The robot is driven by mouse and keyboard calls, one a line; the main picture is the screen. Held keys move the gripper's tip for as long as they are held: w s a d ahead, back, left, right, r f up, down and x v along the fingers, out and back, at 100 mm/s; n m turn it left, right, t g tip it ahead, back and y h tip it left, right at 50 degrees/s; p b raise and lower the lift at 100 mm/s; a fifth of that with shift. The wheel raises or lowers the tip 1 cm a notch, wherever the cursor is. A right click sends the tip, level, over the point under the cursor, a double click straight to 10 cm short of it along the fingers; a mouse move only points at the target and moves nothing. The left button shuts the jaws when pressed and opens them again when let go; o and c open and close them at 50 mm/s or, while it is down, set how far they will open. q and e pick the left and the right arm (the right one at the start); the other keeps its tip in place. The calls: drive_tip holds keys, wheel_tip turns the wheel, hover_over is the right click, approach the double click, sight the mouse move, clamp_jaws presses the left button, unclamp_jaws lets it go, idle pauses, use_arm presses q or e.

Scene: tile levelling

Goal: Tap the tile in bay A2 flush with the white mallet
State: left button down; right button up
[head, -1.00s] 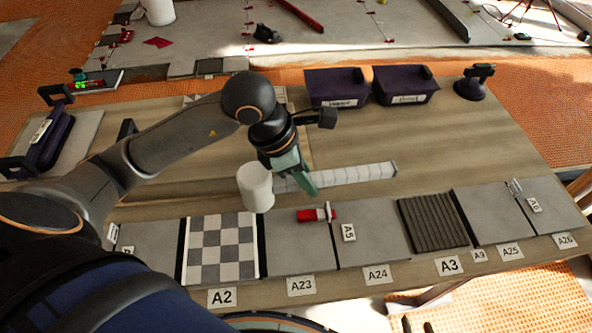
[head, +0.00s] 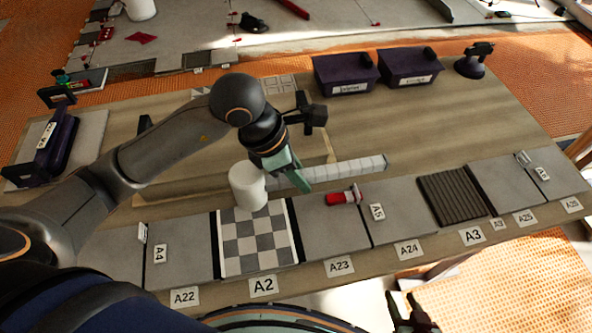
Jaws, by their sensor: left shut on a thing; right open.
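The checkered tile (head: 256,240) lies in bay A2, behind the A2 label (head: 263,286), with dark gaps along its sides. I cannot tell whether it stands proud of its neighbours. My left gripper (head: 296,178) is shut on the white mallet, with greenish fingers showing. The mallet's white cylindrical head (head: 248,187) is left of the fingers and overlaps the tile's back edge in the picture. I cannot tell whether it touches; its handle is mostly hidden. My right gripper (head: 410,315) is open and empty at the bottom edge, partly cut off.
A pale segmented strip (head: 350,170) lies behind the tile row. Two purple bins (head: 345,75) (head: 407,68) and a dark suction-cup-like tool (head: 474,60) stand at the back. Plain grey tiles flank A2.

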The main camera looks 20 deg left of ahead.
use_arm(q)
wheel_tip(320, 180, down, 3)
drive_tip(key=shift+r+b, duration=0.15)
drive_tip(key=shift+b, duration=0.7)
wheel_tip(320, 180, down, 4)
drive_tip(key=b, duration=0.3)
drive_tip(key=shift+f+b, duration=0.3)
drive_tip(key=shift+f, duration=0.3)
wheel_tip(320, 180, up, 5)
drive_tip(key=p, duration=0.3)
drive_tip(key=shift+p, duration=0.3)
use_arm(e)
drive_tip(key=shift+w+a+r+n+y, duration=0.15)
drive_tip(key=shift+w+a, duration=0.15)
drive_tip(key=shift+a, duration=0.3)
drive_tip(key=shift+w+a+r+n+y, duration=0.15)
drive_tip(key=shift+w+a, duration=0.15)
drive_tip(key=shift+a, duration=0.25)
